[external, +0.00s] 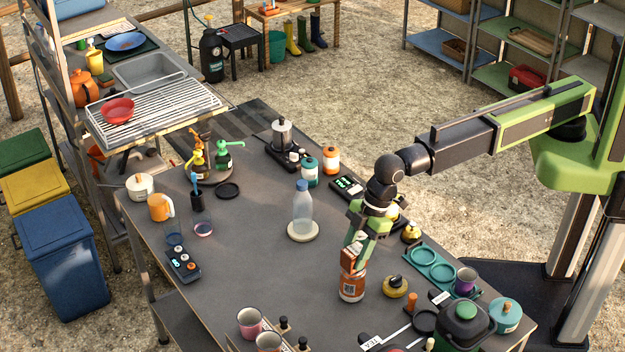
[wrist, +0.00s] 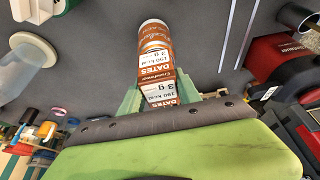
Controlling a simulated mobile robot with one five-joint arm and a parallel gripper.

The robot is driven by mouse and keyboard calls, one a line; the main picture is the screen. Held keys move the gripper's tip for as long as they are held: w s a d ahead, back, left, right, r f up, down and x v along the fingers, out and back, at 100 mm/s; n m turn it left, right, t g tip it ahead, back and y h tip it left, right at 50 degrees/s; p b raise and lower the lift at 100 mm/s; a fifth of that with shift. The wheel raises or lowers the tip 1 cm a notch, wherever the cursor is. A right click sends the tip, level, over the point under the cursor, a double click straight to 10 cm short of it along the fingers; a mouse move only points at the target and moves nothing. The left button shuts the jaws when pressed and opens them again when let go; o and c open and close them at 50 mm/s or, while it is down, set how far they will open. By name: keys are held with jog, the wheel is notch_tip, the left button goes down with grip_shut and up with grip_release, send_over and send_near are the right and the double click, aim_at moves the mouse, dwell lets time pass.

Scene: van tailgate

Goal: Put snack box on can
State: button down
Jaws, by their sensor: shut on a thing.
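The snack box, orange and white with "DATES" lettering (external: 352,258), is held upright between the fingers of my gripper (external: 362,243). In the wrist view the snack box (wrist: 161,80) sits between the two green fingertips. The can (external: 351,288), with an orange and white label, stands on the dark table directly below the box. It shows beyond the box in the wrist view (wrist: 152,35). The box's lower end meets the can's top in the picture; I cannot tell whether they touch. The can's top is mostly hidden by the box.
A clear bottle (external: 302,208) stands on a pale round coaster left of my gripper. A yellow-and-black pot-like item (external: 395,286) is close to the can's right. A teal tray (external: 431,264) lies further right. Two cups (external: 250,322) are at the front. The table left of the can is clear.

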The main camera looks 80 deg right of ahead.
jog(key=shift+f, duration=0.15)
jog(key=c, duration=0.9)
grip_release()
jog(key=shift+o, duration=0.2)
jog(key=shift+r+p, duration=0.35)
jog(key=shift+r, duration=0.15)
jog(key=p+v, duration=1)
jog(key=v, duration=0.1)
jog(key=shift+s+d+r, duration=0.1)
